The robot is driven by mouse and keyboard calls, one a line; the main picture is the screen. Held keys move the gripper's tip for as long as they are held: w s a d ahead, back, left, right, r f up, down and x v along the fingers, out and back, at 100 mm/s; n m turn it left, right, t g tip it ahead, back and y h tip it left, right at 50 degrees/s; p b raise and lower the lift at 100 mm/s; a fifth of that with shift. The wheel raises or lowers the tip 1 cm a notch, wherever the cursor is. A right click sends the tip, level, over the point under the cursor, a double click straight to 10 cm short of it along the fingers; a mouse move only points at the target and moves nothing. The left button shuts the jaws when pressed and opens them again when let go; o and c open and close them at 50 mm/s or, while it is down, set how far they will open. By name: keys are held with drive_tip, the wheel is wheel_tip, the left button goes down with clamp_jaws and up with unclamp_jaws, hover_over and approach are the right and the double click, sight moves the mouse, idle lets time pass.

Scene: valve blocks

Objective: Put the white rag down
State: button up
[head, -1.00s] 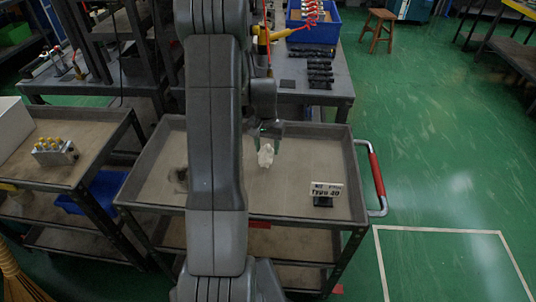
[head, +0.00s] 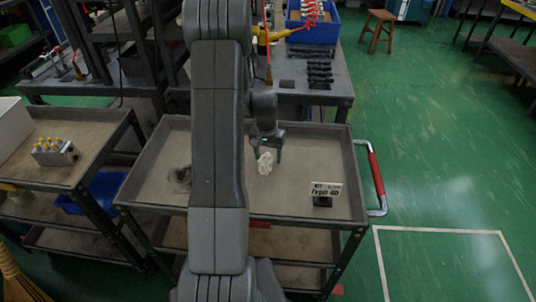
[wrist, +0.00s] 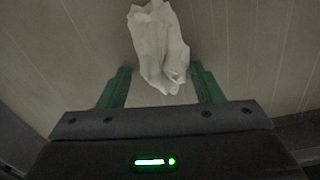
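The white rag (head: 264,162) is a crumpled, pale cloth over the tray of the middle cart (head: 300,170). In the wrist view, the rag (wrist: 158,45) lies between my green fingers and sticks out past their tips. My gripper (head: 268,153) points down over the tray; in the wrist view its fingers (wrist: 162,78) stand well apart with the rag between them. It appears shut on the rag, though a narrow gap shows at the left finger. The rag hangs low, close to the tray floor; I cannot tell whether it touches.
A small sign on a black base (head: 324,193) stands on the tray's right side. A valve block with yellow caps (head: 55,151) sits on the left cart. A blue bin (head: 313,30) is on the bench behind. The tray around the rag is clear.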

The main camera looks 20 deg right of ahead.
sight(267, 153)
drive_tip(key=shift+a+f, duration=0.1)
drive_tip(key=shift+a, duration=0.15)
drive_tip(key=shift+r, duration=0.2)
wheel_tip(267, 153, up, 12)
drive_tip(key=shift+w+a, duration=0.15)
drive_tip(key=shift+w, duration=0.05)
drive_tip(key=f, duration=1.2)
drive_tip(key=shift+s+d+f, duration=0.1)
drive_tip(key=shift+d+f, duration=0.05)
drive_tip(key=shift+d, duration=0.05)
drive_tip(key=shift+r, duration=1.55)
drive_tip(key=shift+f, duration=0.1)
